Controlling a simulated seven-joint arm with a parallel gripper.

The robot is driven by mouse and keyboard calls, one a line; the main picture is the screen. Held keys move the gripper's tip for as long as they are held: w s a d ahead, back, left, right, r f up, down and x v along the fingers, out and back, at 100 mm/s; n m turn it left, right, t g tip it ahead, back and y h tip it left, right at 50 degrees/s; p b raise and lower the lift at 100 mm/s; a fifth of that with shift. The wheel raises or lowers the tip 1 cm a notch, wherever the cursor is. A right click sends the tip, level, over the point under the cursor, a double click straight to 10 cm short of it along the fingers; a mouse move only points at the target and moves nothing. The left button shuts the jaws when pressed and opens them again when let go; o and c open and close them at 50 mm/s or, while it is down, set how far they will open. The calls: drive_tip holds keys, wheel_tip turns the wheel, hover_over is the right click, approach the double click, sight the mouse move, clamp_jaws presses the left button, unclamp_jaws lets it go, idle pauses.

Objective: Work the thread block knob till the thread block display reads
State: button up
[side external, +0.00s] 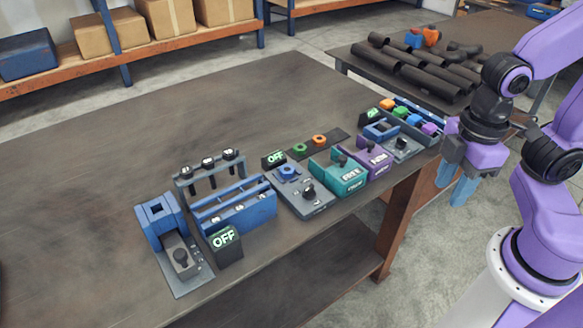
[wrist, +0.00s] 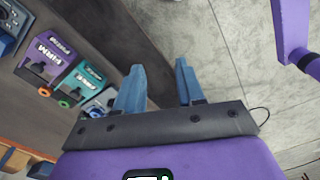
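No fixture is clearly marked as the thread block, so I cannot tell which knob and display belong to it. One grey plate has a black knob (side external: 308,191) and a blue ring (side external: 287,171), with a small display reading OFF (side external: 273,158) behind it. Another grey plate with a dark knob (side external: 402,143) sits farther right, near another small green-lit display (side external: 372,113). A larger display at the front left reads OFF (side external: 225,238). My gripper (side external: 454,187) is open and empty, off the table's right edge, fingers down. Its two blue fingers stand apart in the wrist view (wrist: 158,66).
A teal box marked FREE (side external: 338,175) and a purple box (side external: 366,160), reading FIRM in the wrist view (wrist: 42,62), stand between the knobs. Blue fixtures (side external: 233,208) stand at the left. The workbench (side external: 100,130) is clear behind. Pipes lie on another table (side external: 352,68).

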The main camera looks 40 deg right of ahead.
drive_tip(key=w+a+r+n, duration=0.2)
drive_tip(key=w+a+n, duration=0.4)
drive_tip(key=w, duration=0.8)
drive_tip(key=n, duration=0.3)
hover_over(309, 187)
wheel_tip(309, 187, down, 17)
drive_tip(key=shift+f, duration=0.1)
drive_tip(key=shift+c, duration=0.3)
clamp_jaws()
